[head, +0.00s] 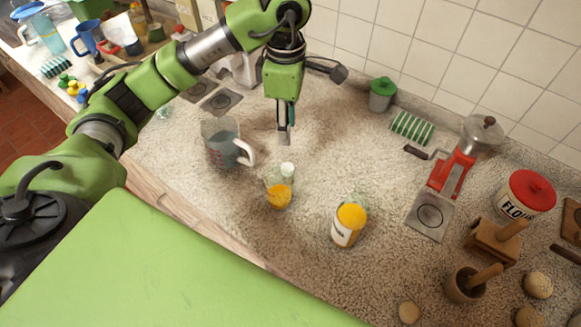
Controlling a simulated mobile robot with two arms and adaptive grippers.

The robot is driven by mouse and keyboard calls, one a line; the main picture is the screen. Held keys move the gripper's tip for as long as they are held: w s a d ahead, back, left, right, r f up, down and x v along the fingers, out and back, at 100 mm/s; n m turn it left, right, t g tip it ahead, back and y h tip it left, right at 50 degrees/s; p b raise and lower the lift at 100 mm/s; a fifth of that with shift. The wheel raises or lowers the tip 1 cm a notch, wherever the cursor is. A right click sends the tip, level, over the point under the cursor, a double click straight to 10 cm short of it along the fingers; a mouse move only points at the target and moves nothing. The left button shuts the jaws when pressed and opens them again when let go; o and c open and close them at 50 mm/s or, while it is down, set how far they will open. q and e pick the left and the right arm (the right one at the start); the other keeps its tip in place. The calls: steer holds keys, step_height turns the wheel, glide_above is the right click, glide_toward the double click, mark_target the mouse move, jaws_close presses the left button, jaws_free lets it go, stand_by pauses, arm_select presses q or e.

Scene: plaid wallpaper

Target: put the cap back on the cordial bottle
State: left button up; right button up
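A small clear vessel with orange liquid (278,195) stands on the speckled counter near the middle of the head view. A small white round piece (287,169) shows at its top edge; it looks like a cap, but I cannot tell whether it sits on the vessel or behind it. A white-labelled container with an orange-yellow top (351,216) stands to the right. I cannot tell for sure which is the cordial bottle. My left gripper (285,138) points down, above and beyond the clear vessel, apart from it. Its fingers show edge-on, so their opening is hidden. My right gripper is out of view.
A measuring jug (222,146) stands left of the vessel. The counter between is clear.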

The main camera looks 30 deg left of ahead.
arm_select(q)
steer(key=f, duration=0.2)
steer(key=f+p, duration=0.1)
steer(key=f, duration=0.4)
steer(key=shift+s+f+p, duration=0.3)
steer(key=shift+p, duration=0.1)
steer(key=shift+f, duration=0.4)
steer(key=shift+w, duration=0.1)
